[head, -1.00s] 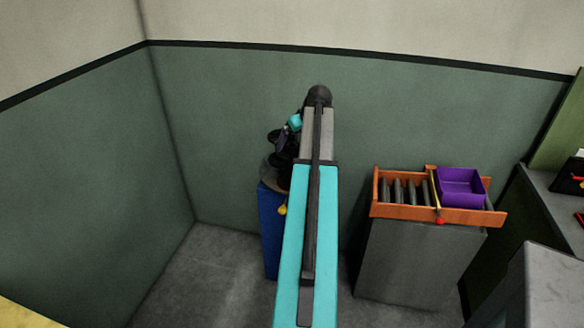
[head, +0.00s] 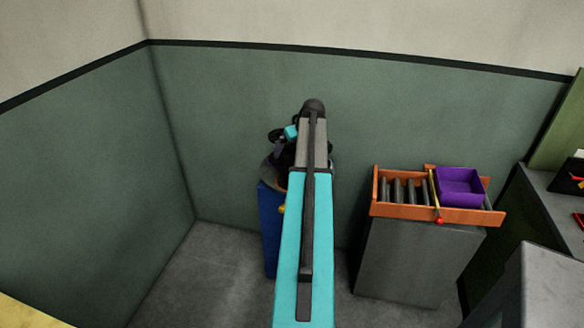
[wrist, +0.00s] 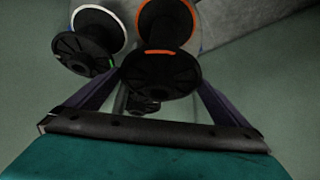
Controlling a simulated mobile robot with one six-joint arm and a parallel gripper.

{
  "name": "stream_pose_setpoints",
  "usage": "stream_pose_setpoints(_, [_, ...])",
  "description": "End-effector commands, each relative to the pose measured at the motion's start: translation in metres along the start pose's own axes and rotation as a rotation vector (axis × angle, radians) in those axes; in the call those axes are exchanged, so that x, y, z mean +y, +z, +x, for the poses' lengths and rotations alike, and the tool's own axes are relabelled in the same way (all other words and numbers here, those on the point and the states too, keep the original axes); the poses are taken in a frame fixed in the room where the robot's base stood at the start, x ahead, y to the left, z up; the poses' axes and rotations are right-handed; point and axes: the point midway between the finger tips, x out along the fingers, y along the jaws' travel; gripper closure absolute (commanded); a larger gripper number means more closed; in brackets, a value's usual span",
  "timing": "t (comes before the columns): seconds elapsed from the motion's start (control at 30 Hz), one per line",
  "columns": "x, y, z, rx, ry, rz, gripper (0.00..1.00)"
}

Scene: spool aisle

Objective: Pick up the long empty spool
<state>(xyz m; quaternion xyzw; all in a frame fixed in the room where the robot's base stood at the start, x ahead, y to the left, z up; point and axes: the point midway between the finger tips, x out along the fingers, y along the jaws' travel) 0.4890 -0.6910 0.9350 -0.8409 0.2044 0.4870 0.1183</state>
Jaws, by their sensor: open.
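In the wrist view, a black spool with an orange mark on its rim (wrist: 160,72) stands between the fingers of my gripper (wrist: 155,80). A second black spool (wrist: 85,50) with a pale far disc is at the upper left, close by the left finger. Both barrels look dark, without visible winding. I cannot tell which is the long one. My gripper is open, its purple-grey fingers either side of the orange-marked spool; contact cannot be told. In the head view my teal arm hides most of the spools and the gripper.
A blue stand (head: 269,235) is below my gripper, partly hidden by my arm. To the right, an orange tray (head: 400,211) with dark bars and a purple bin (head: 461,200) sits on a grey cabinet (head: 410,260). Green walls close the corner; the floor on the left is clear.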

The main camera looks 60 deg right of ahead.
Motion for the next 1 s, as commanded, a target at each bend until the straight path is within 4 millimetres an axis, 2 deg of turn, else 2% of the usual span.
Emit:
stream_pose_setpoints(0.17, [0.001, -0.001, 0.01, 0.0, 0.0, 0.0, 0.0])
stream_pose_setpoints(0.6, [0.001, 0.0, 0.051, 0.0, 0.001, 0.001, 0.0])
stream_pose_setpoints(1.0, [0.001, 0.001, 0.054, 0.0, 0.001, 0.001, 0.0])
